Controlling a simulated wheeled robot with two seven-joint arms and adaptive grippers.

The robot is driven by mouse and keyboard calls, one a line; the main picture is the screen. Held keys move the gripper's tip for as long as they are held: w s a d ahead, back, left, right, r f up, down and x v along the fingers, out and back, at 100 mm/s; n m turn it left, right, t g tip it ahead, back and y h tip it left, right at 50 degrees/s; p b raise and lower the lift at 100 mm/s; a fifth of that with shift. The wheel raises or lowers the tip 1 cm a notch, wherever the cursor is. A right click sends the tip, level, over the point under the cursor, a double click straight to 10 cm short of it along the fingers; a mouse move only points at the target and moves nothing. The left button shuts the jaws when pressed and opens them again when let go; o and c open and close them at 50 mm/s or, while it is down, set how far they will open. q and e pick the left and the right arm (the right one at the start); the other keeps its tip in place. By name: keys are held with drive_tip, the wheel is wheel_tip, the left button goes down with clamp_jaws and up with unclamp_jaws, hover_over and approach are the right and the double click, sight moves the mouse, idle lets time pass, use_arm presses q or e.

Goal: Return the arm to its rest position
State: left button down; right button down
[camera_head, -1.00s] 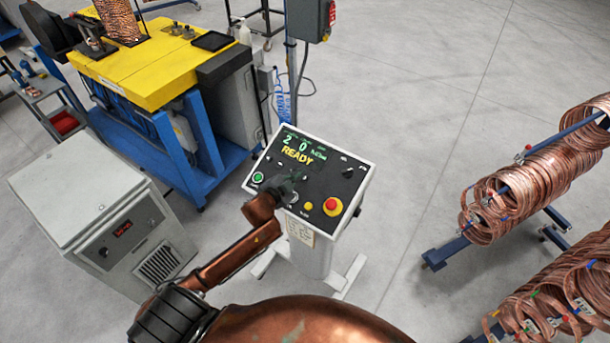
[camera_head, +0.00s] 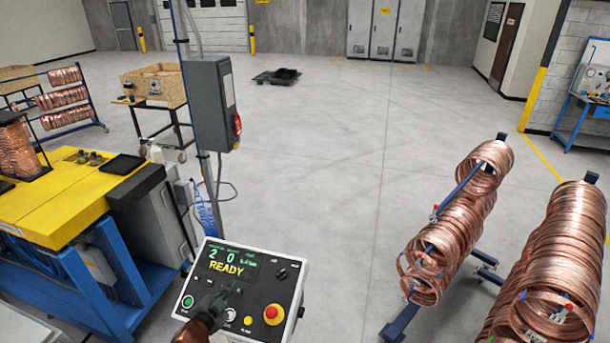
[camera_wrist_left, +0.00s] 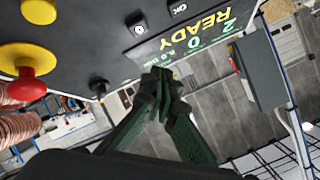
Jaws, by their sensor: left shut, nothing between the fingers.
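My left gripper (camera_head: 226,291) is shut and empty, in front of the control panel (camera_head: 262,283) in the head view. The panel's screen reads READY, and the panel carries a red button on yellow (camera_head: 273,314), a green button and a small yellow button. In the left wrist view the shut fingers (camera_wrist_left: 160,82) are near the panel's screen edge; I cannot tell whether they touch it. The red button (camera_wrist_left: 28,86) is at the left of that view. Most of my left arm lies below the head view's edge. My right gripper is not in view.
Copper coils on racks (camera_head: 440,262) stand at the right. A yellow-topped blue machine (camera_head: 58,205) stands at the left, with a grey box on a pole (camera_head: 208,104) behind the panel. Open floor (camera_head: 330,150) fills the middle.

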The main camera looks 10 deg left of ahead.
use_arm(q)
drive_tip(key=s+d+f+n+g, duration=0.1)
drive_tip(key=s+f+n+g, duration=0.3)
drive_tip(key=s, duration=0.8)
drive_tip(key=s+d+f+n+g, duration=0.1)
drive_tip(key=s+f+g, duration=0.35)
drive_tip(key=s, duration=0.75)
drive_tip(key=s+d+f+n+g, duration=0.1)
drive_tip(key=s+f+n+g, duration=0.15)
drive_tip(key=s+f, duration=0.65)
drive_tip(key=s+f+b, duration=0.3)
drive_tip(key=f+b, duration=1)
drive_tip(key=f, duration=2.6)
drive_tip(key=s+f+b, duration=0.3)
drive_tip(key=s+f, duration=0.3)
drive_tip(key=f, duration=0.4)
drive_tip(key=s+d+f+g+b, duration=0.1)
drive_tip(key=s+f+b, duration=0.3)
drive_tip(key=s+f, duration=0.3)
drive_tip(key=s+f+g+b, duration=0.1)
drive_tip(key=s+f+b, duration=0.3)
drive_tip(key=f, duration=0.9)
drive_tip(key=s, duration=0.3)
drive_tip(key=shift+s+d, duration=0.15)
drive_tip(key=shift+s, duration=0.1)
drive_tip(key=shift+f+m, duration=0.1)
drive_tip(key=shift+m, duration=0.15)
